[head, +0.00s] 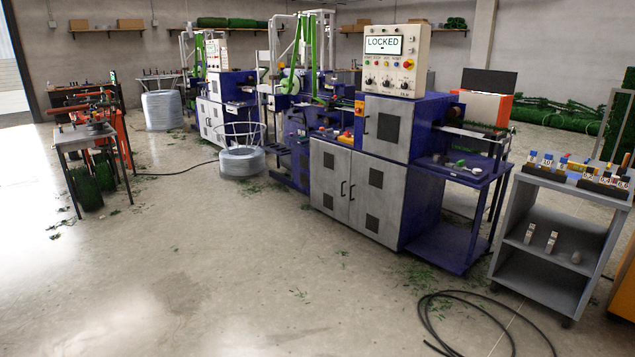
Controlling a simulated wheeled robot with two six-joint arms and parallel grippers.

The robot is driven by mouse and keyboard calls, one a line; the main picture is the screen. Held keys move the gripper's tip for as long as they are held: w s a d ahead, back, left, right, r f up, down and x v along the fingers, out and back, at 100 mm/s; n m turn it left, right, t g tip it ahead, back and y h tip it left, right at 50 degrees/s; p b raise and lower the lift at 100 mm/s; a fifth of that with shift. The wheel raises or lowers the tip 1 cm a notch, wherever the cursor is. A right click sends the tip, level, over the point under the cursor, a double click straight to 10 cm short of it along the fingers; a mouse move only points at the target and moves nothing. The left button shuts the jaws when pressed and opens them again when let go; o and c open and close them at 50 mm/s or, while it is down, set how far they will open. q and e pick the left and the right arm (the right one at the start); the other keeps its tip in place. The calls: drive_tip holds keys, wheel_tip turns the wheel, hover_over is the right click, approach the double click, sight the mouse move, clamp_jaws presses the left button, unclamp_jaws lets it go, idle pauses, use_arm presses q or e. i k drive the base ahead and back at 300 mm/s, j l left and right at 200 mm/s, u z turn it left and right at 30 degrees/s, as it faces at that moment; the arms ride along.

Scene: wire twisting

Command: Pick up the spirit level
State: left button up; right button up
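I cannot make out a spirit level for sure in the head view. Small items lie on the blue side shelf (462,174) of the near machine, including a green one (460,163), too small to name. Several small blocks and tools stand on top of the grey cart (566,187) at the right, also too small to tell apart. Dark items lie on the small table (72,138) at the left. Neither of my grippers is in view.
The near blue and grey machine (345,180) has a panel reading "LOCKED" (384,45). A wire coil (241,162) stands on the floor before the machines. A black hose (470,294) lies near the cart. The concrete floor (200,270) in front is mostly open, with green scraps.

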sight(581, 168)
drive_tip(key=i, duration=1.2)
drive_tip(key=i+j, duration=0.1)
drive_tip(key=i, duration=1.1)
drive_tip(key=i+j, duration=0.1)
drive_tip(key=i, duration=2.35)
drive_tip(key=z, duration=2.65)
drive_tip(key=i+l, duration=0.75)
drive_tip(key=i, duration=0.2)
